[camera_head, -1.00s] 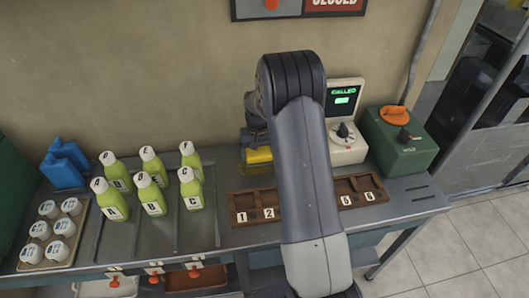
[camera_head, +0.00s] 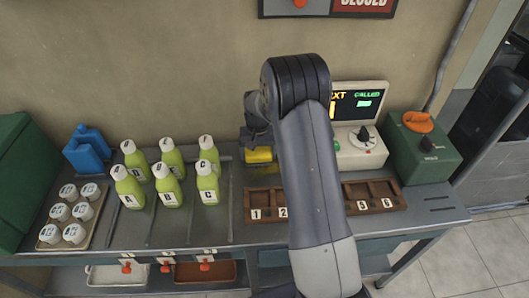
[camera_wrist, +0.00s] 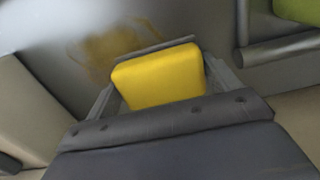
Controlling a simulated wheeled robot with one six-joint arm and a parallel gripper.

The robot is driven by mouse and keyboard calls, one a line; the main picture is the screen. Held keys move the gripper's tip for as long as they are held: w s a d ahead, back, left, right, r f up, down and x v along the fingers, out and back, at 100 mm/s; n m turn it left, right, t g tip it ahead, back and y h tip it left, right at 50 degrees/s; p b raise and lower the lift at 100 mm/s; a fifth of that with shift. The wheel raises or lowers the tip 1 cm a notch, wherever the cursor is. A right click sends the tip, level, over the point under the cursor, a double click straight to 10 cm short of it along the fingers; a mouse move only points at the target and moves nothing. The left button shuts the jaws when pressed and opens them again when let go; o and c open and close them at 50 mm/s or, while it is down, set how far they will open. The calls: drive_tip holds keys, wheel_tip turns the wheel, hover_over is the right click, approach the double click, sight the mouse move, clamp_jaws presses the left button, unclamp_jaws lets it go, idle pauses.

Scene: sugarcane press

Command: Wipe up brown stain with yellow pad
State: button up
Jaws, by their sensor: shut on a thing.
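The yellow pad (camera_head: 259,155) is at the back of the metal counter, close to the wall. My gripper (camera_head: 257,146) is shut on it from above, partly hidden behind my arm. In the wrist view the pad (camera_wrist: 160,77) sits between the two fingers, low over the metal surface. A blurred yellow-brown patch (camera_wrist: 108,48) shows on the metal just beyond the pad. I cannot tell whether the pad touches the counter.
Several green bottles (camera_head: 168,185) stand to the left, with blue containers (camera_head: 87,149) and a tray of white cups (camera_head: 71,213) beyond. A numbered wooden rack (camera_head: 262,204) lies in front of the pad. A display machine (camera_head: 359,133) and a green box (camera_head: 421,150) stand right.

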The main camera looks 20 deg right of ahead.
drive_tip(key=shift+w+a, duration=0.15)
drive_tip(key=shift+a, duration=0.6)
drive_tip(key=shift+a+f, duration=0.15)
drive_tip(key=shift+f, duration=0.05)
drive_tip(key=shift+s+d+r+b, duration=0.1)
drive_tip(key=shift+s+d, duration=0.15)
drive_tip(key=shift+d, duration=1.1)
drive_tip(key=shift+s+d+r+b, duration=0.1)
drive_tip(key=shift+s+d, duration=0.2)
drive_tip(key=shift+d, duration=1)
drive_tip(key=shift+s+d+r+b, duration=0.1)
drive_tip(key=shift+s+d, duration=0.15)
drive_tip(key=shift+d, duration=1.1)
drive_tip(key=shift+s+d+f, duration=0.1)
drive_tip(key=shift+s+d, duration=0.1)
drive_tip(key=shift+d, duration=0.8)
drive_tip(key=shift+s+d+f, duration=0.1)
drive_tip(key=shift+s+d, duration=0.1)
drive_tip(key=shift+d, duration=0.75)
drive_tip(key=shift+s+a+r+b, duration=0.1)
drive_tip(key=shift+s+a+b, duration=0.1)
drive_tip(key=shift+s, duration=0.45)
drive_tip(key=shift+s+a+b, duration=0.1)
drive_tip(key=shift+s+b, duration=0.1)
drive_tip(key=shift+s, duration=0.4)
